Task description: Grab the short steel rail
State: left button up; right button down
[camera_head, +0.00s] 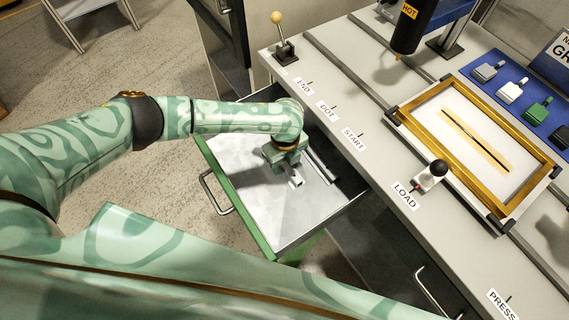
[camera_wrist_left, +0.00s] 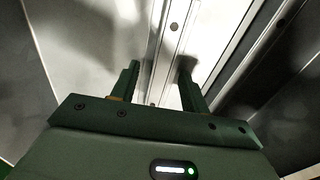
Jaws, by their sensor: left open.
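A short steel rail (camera_head: 297,182) lies in the open drawer; in the head view only its pale end shows past my left gripper (camera_head: 291,168), which hides the rest. In the left wrist view the rail (camera_wrist_left: 172,42) has small holes and runs between the two fingers of my left gripper (camera_wrist_left: 158,75). The fingers are apart, pointing down at the rail; I cannot tell whether they touch it. A second, longer-looking rail (camera_head: 321,166) lies to the right, and shows in the left wrist view (camera_wrist_left: 238,45). My right gripper is not in view.
The drawer (camera_head: 262,222) has a pale floor and low walls close around my gripper; its front part is clear. The bench (camera_head: 372,165) rises along its right side, carrying a lever (camera_head: 283,45), a LOAD knob (camera_head: 433,174) and a gold frame (camera_head: 440,165).

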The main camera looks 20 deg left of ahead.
pick_arm(q)
jog(key=shift+r, duration=0.1)
grip_shut()
